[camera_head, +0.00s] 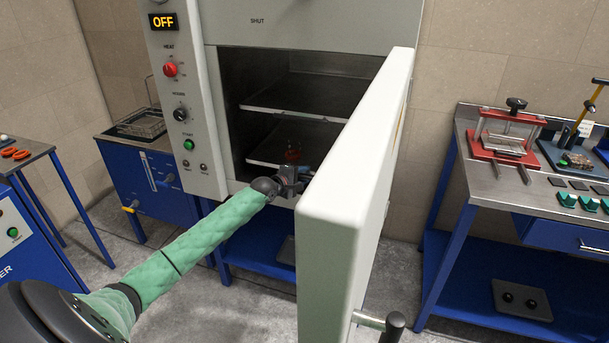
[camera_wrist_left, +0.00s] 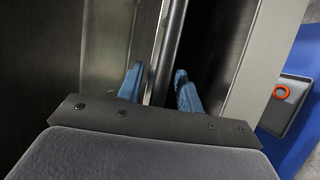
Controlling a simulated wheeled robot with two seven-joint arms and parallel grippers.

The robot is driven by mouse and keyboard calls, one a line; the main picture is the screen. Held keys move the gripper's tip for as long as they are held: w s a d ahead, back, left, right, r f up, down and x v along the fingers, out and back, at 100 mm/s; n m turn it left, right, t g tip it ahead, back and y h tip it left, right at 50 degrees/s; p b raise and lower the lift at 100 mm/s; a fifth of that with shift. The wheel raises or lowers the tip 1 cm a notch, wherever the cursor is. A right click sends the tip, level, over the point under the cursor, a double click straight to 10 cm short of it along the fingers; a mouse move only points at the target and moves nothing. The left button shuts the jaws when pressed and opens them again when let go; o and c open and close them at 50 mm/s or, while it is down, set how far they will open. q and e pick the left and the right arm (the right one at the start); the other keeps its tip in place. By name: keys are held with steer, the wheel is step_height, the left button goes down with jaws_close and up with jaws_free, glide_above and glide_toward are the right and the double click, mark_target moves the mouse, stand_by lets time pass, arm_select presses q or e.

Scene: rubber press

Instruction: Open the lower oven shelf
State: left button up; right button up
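The oven stands in the middle of the head view with its door (camera_head: 355,190) swung wide open toward the right. Inside are an upper shelf (camera_head: 300,96) and the lower shelf (camera_head: 265,150), both within the chamber. My left gripper (camera_head: 292,182) is at the opening's lower front, just below that shelf's front. In the left wrist view its two blue fingers (camera_wrist_left: 160,88) are apart, with a narrow metal edge (camera_wrist_left: 166,50) between them. Contact with it cannot be told. My right gripper is not in view.
The open door stands close on the right of my left gripper. The oven's control panel (camera_head: 178,110) reads OFF. A workbench (camera_head: 480,170) with a red press (camera_head: 505,135) stands at the right. A blue cabinet (camera_head: 150,188) stands left of the oven.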

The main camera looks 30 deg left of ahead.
arm_select(q)
steer(key=shift+w+d+f, duration=0.1)
steer(key=shift+w, duration=0.25)
jaws_close()
steer(key=shift+s, duration=0.1)
